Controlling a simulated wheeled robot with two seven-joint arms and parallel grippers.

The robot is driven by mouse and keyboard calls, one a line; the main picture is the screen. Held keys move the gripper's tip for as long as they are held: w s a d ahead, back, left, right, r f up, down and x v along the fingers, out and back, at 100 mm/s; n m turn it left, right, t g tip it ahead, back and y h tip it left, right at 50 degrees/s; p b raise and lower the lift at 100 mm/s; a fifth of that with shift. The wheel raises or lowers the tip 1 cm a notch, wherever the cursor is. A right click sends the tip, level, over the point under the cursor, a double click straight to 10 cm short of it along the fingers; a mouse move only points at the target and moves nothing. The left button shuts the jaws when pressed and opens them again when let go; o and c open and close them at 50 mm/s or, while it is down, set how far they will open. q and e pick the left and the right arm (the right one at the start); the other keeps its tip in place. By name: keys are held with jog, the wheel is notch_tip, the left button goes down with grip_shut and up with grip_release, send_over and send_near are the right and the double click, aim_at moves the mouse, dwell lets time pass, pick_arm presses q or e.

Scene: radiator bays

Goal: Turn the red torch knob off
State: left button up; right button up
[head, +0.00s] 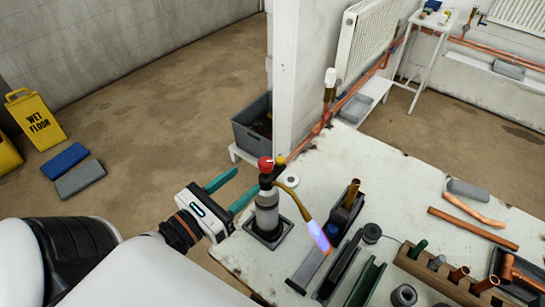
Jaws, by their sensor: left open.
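The torch (267,212) stands upright in a dark square holder on the workbench, in the middle of the head view. It has a pale grey cylinder and a red knob (265,164) on top. A curved brass tube runs from it down to the right and ends in a glowing bluish-violet flame (319,237). My left gripper (247,179) reaches in from the left with its two teal fingers spread. They point toward the torch's upper part, just left of and below the knob. The lower fingertip lies close to the cylinder; I cannot tell whether it touches. My right gripper is out of view.
The pale workbench (365,165) holds dark trays, a wooden rack (440,272) with fittings, and copper pipes (473,228). A white wall end (284,75) and grey crate (252,125) stand behind.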

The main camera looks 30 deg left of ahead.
aim_at(271, 159)
pick_arm(q)
jog(key=w+p, duration=0.1)
jog(key=w, duration=0.2)
jog(key=w+d+p, duration=0.1)
jog(key=w, duration=0.2)
jog(key=w+p, duration=0.1)
jog(key=w, duration=0.2)
jog(key=shift+d, duration=0.15)
jog(key=shift+w+f, duration=0.15)
jog(key=shift+w, duration=0.4)
jog(key=shift+d, duration=0.1)
jog(key=c, duration=1)
